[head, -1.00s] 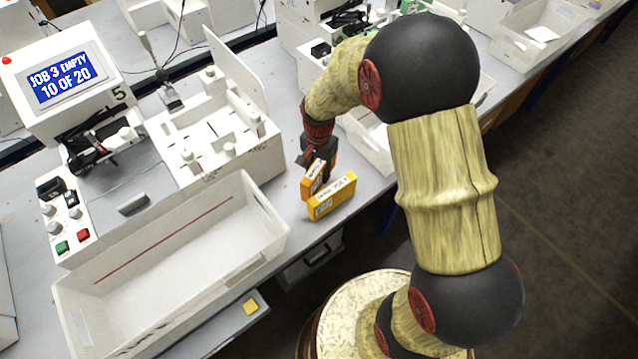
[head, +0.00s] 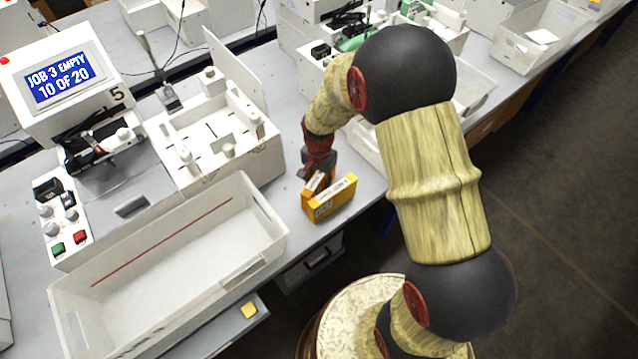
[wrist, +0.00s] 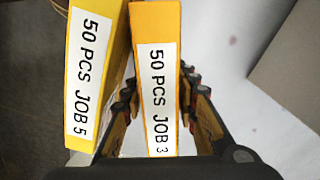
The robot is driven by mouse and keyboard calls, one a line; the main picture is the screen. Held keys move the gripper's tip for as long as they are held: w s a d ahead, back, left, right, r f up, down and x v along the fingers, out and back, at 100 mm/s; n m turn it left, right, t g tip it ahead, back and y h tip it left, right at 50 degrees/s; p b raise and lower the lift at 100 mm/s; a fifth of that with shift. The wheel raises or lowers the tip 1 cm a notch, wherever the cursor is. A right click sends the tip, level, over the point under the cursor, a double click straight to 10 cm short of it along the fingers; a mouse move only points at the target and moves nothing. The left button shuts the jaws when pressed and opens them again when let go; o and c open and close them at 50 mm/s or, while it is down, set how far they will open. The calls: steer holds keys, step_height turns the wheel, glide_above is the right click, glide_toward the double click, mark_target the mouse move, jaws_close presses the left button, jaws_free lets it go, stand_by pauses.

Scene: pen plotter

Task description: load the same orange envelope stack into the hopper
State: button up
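The orange envelope stack, labelled "50 PCS JOB 3" (wrist: 160,40), stands on edge between the fingers of my gripper (wrist: 162,100) in the wrist view. The fingers appear closed against its two sides. In the head view my gripper (head: 318,172) points down at the table edge, hiding part of the stack (head: 311,196). A yellow stack labelled "50 PCS JOB 5" (wrist: 88,110) stands close beside it on the left in the wrist view. It also shows in the head view (head: 337,199). The white hopper (head: 215,135) is left of my gripper, open on top, and looks empty.
A display (head: 62,78) reads "JOB 3 EMPTY 10 OF 20". A long white bin (head: 262,235) with a red line stands in front of the hopper. A control box (head: 62,215) has green and red buttons. More machines and bins stand behind; bare table (head: 285,200) lies between the bin and the stacks.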

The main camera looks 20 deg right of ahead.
steer(key=shift+o, duration=1.3)
steer(key=shift+r, duration=0.15)
